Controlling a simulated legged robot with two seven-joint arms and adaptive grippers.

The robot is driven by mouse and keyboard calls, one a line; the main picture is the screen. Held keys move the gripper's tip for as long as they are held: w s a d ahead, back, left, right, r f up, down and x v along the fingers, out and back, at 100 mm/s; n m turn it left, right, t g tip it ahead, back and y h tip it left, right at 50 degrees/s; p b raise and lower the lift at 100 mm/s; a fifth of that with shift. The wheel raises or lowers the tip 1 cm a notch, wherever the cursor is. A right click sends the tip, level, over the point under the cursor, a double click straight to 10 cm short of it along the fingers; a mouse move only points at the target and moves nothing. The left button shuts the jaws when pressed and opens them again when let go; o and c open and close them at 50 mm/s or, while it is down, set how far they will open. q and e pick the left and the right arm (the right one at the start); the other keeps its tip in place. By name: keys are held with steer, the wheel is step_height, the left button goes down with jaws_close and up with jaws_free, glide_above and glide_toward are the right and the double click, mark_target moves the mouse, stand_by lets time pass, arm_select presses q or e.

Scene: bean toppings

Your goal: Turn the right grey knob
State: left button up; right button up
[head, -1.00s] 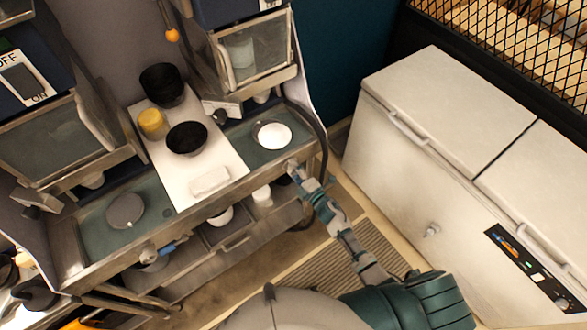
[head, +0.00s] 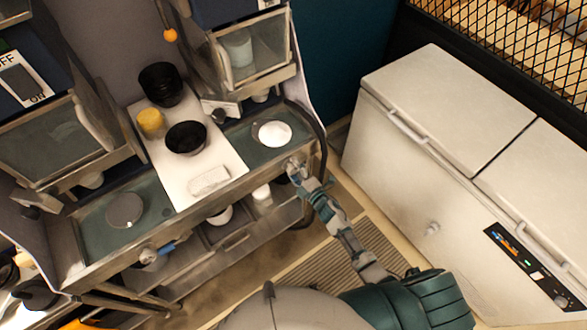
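The right grey knob (head: 292,162) is on the front edge of the steel counter, below the white round dish at the right. It is small and partly hidden by my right gripper (head: 298,174), whose fingertips are at or right beside it. I cannot tell whether the fingers touch the knob or how far they are closed. The left grey knob (head: 147,255) is on the same front edge further left, next to a blue piece.
The counter holds a white board (head: 184,178) with black bowls (head: 186,138) and a yellow cup (head: 150,122). A white dish (head: 273,133) sits at the right, a grey disc (head: 125,210) at the left. A white chest freezer (head: 440,130) stands to the right, with floor between.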

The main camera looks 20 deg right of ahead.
steer(key=v, duration=1.2)
stand_by(0.3)
steer(key=s+d+f+m+g+h+b, duration=0.1)
steer(key=s+f+m+g+h, duration=0.2)
steer(key=f, duration=0.7)
steer(key=s+d+f+m+g+b, duration=0.1)
steer(key=s+d+f+m, duration=0.2)
steer(key=f, duration=0.6)
steer(key=s+f+m+g+h+b, duration=0.1)
steer(key=s+f+m+g+h, duration=0.3)
steer(key=f, duration=0.6)
steer(key=s+f+m+g, duration=0.2)
steer(key=s+f, duration=0.4)
steer(key=s, duration=0.4)
steer(key=s+f+m+g+b, duration=0.1)
steer(key=s+f+m+g, duration=0.2)
steer(key=s+f, duration=0.4)
steer(key=s+f+m+g+b, duration=0.1)
steer(key=s+f, duration=0.6)
steer(key=s, duration=0.7)
steer(key=shift+s+f+m+g+y, duration=0.2)
steer(key=shift+s+m+g+y, duration=0.2)
steer(key=shift+m+g, duration=0.55)
